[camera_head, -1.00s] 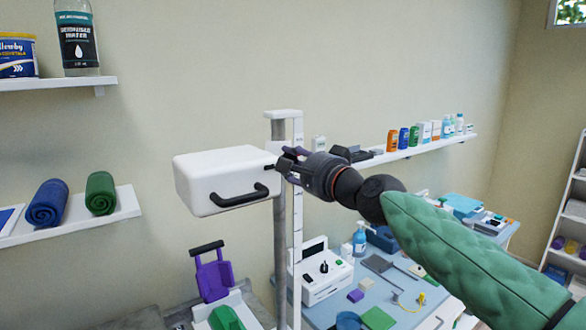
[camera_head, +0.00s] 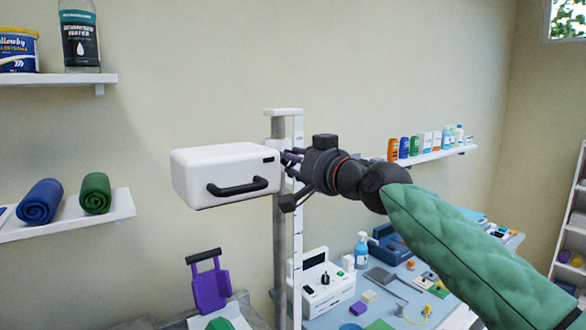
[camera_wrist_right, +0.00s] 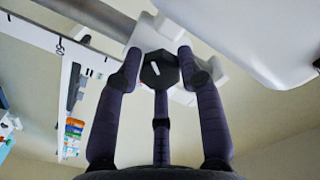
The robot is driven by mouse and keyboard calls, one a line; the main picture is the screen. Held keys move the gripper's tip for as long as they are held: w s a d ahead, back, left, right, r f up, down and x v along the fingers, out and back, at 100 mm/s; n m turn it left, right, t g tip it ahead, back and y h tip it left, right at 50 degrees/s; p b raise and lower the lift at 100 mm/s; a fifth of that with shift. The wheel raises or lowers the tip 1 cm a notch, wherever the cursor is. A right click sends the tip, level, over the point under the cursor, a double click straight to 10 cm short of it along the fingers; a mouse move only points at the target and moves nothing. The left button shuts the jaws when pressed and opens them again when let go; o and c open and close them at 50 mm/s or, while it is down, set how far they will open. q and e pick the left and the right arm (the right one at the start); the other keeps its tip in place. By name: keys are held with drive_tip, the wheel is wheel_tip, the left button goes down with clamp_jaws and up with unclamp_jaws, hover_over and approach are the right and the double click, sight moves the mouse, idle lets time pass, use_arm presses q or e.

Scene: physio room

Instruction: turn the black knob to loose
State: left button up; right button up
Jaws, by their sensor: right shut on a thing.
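The black knob (camera_wrist_right: 158,70) shows in the right wrist view, with a white pointer mark on its face. It sits on a white bracket at the post, and the fingers of my right gripper (camera_wrist_right: 160,75) close around it from the sides and below. In the head view my right gripper (camera_head: 290,165) is at the post, just right of the white box, and it hides the knob there. The white box (camera_head: 222,168) has a black handle (camera_head: 237,187) on its front. My left gripper is not in view.
The grey post (camera_head: 280,240) and a white scale strip (camera_head: 297,225) stand below the box. A blue table (camera_head: 340,312) with a white device (camera_head: 325,287) and bottles is lower right. Wall shelves (camera_head: 60,222) are at left, and another holds bottles at right.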

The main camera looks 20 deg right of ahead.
drive_tip(key=shift+n+b, duration=0.6)
drive_tip(key=shift+n, duration=1)
drive_tip(key=o, duration=1.1)
drive_tip(key=shift+o, duration=0.2)
drive_tip(key=v, duration=1.2)
